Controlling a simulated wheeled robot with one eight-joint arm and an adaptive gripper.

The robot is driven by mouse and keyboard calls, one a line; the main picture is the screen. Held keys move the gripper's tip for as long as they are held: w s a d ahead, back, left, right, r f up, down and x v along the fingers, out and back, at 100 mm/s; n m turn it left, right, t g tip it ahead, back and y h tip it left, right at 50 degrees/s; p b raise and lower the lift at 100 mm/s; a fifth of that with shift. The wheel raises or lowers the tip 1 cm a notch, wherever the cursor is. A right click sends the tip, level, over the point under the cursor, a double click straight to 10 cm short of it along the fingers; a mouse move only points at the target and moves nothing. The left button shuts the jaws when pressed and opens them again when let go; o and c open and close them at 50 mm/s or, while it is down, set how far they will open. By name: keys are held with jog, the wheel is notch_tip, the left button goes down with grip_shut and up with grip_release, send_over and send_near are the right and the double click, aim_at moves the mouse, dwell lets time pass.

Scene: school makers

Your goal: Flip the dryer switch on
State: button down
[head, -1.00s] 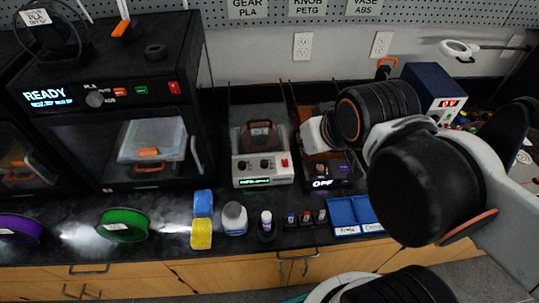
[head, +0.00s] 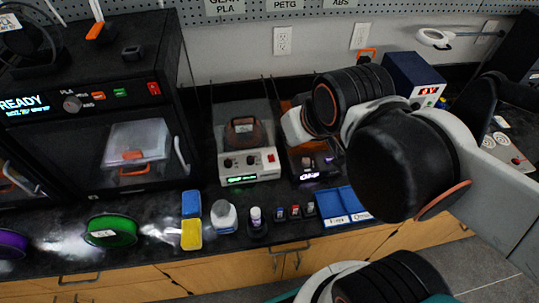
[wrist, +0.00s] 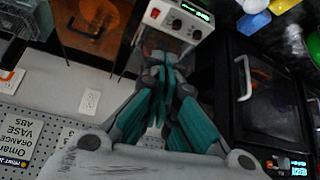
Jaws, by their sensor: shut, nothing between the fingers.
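A light grey unit (head: 250,168) with knobs, a red switch (head: 271,157) and a green display stands on the bench under a clear cover. It also shows at the top of the wrist view (wrist: 165,30). Beside it on the right is a dark unit (head: 316,170) with an orange-tinted cover and a lit pale display, partly hidden by my arm; its display text is hard to read. No label I can read says which is the dryer. My gripper (wrist: 163,58) has its teal fingers shut and empty, in front of the grey unit's cover in the wrist view. The head view hides the fingers.
A black machine reading READY (head: 100,120) stands at the left. Along the bench front are a green spool (head: 112,230), blue and yellow blocks (head: 191,234), small bottles and blue trays (head: 345,203). A blue power box (head: 413,78) is behind my arm.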

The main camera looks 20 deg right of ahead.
jog(key=n+g+p, duration=0.2)
jog(key=n+g, duration=0.6)
jog(key=n, duration=0.7)
send_over(271, 158)
jog(key=w+a, duration=0.1)
notch_tip(271, 158, down, 11)
jog(key=shift+w+r, duration=0.1)
jog(key=shift+w, duration=0.1)
jog(key=f+b, duration=0.1)
jog(key=f, duration=0.3)
jog(key=s+f+b, duration=0.1)
jog(key=f+b, duration=0.1)
jog(key=f, duration=0.3)
jog(key=f+b, duration=0.1)
jog(key=f, duration=0.4)
jog(key=shift+s+a, duration=0.15)
jog(key=shift+s, duration=0.2)
